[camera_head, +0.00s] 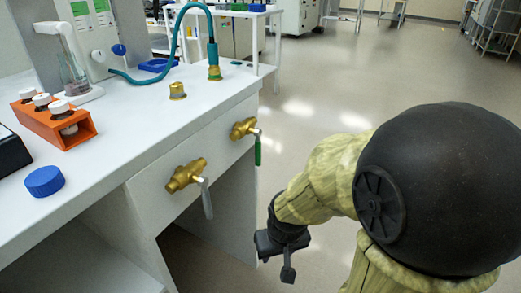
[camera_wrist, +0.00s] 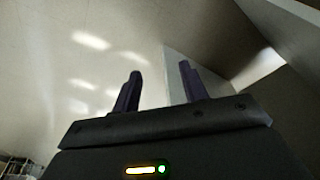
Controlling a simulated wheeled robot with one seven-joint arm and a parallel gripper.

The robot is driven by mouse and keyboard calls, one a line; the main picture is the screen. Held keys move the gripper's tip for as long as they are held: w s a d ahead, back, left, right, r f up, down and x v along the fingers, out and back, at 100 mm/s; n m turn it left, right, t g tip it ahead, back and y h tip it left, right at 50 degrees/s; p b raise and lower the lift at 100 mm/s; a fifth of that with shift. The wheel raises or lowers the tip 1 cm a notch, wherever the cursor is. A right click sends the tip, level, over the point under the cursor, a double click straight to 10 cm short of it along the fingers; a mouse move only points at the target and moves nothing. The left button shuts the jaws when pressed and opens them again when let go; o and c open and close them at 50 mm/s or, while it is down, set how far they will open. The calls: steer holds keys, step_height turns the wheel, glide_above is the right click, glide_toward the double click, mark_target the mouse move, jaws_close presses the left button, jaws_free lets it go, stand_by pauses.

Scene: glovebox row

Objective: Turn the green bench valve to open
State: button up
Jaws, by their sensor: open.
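The green bench valve is a brass body (camera_head: 243,128) on the bench's front panel, with a green lever (camera_head: 258,150) hanging straight down. A second brass valve (camera_head: 186,175) with a grey lever (camera_head: 207,198) is on the same panel, nearer to me. My gripper (camera_head: 288,262) is in front of the bench, below and to the right of both valves and apart from them. In the wrist view my gripper (camera_wrist: 160,92) is open, with nothing between its two dark fingers. No valve shows clearly in the wrist view.
The white bench (camera_head: 120,135) holds an orange rack (camera_head: 58,122) with white-capped vials, a blue cap (camera_head: 44,181), a brass fitting (camera_head: 177,90) and a teal hose (camera_head: 176,45). The floor (camera_head: 320,100) right of the bench is clear. Shelving carts stand far back.

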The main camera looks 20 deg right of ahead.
stand_by(0.3)
steer(key=shift+c, duration=0.8)
steer(key=shift+r, duration=0.2)
steer(key=shift+c, duration=0.6)
steer(key=w+p+v, duration=0.2)
steer(key=p+v, duration=0.8)
steer(key=p, duration=0.1)
steer(key=shift+r+p, duration=0.3)
steer(key=shift+r, duration=0.4)
steer(key=shift+w, duration=0.1)
steer(key=shift+a, duration=0.15)
